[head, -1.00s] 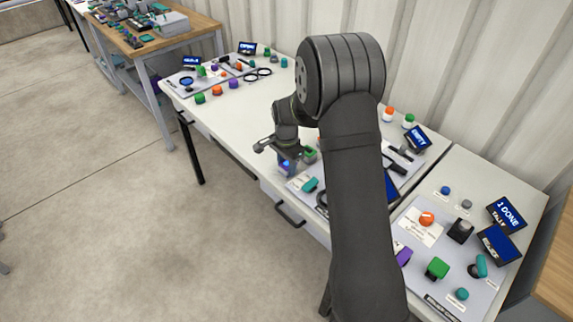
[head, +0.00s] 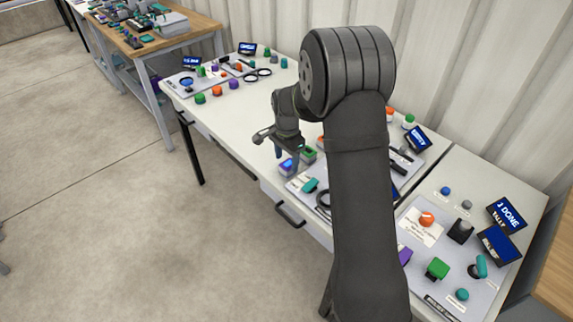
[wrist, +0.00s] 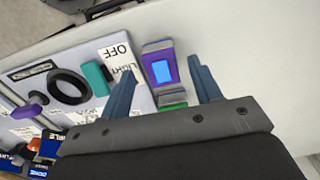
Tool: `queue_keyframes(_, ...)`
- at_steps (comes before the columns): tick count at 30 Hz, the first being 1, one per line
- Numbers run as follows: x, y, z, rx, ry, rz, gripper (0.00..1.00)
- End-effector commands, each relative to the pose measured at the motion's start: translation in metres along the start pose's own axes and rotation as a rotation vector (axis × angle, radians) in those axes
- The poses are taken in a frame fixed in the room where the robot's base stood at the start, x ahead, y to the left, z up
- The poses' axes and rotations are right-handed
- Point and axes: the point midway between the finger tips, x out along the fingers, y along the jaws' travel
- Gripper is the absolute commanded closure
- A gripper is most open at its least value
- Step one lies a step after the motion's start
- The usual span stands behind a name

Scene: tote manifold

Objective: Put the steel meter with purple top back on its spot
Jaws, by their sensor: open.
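The steel meter with purple top (wrist: 148,47) stands on the white table, just beside the edge of the grey panel (wrist: 36,63). Its lit blue screen faces up in the wrist view. It also shows in the head view (head: 286,169), below my gripper (head: 286,154). In the wrist view my gripper (wrist: 163,73) is open, with one blue finger on each side of the meter and a gap at both sides. A green-topped block (wrist: 173,105) stands close to the meter, partly hidden by my gripper. My arm hides part of the panel in the head view.
The panel carries a black ring (wrist: 70,87), a teal handle (wrist: 96,77) and an OFF label (wrist: 116,51). Bare tabletop (wrist: 260,55) lies on the meter's other side. Other panels with knobs and displays (head: 417,138) stand along the bench.

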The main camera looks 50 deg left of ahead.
Motion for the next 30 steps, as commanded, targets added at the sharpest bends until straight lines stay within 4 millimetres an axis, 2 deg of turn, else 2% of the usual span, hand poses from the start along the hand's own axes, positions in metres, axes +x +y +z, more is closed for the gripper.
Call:
queue_keyframes(1, -0.013, -0.001, -0.001, 0.0, 0.002, -0.004, 0.42)
queue_keyframes(6, -0.05, -0.001, -0.001, 0.0, 0.002, -0.004, 0.42)
queue_keyframes(12, -0.078, -0.001, 0.0, 0.0, 0.001, -0.002, 0.42)
queue_keyframes(19, -0.087, 0.0, 0.0, 0.0, 0.0, 0.0, 0.42)
queue_keyframes(26, -0.086, 0.0, 0.0, 0.0, 0.0, 0.0, 0.42)
queue_keyframes(30, -0.08, 0.0, 0.0, 0.0, -0.001, 0.001, 0.42)
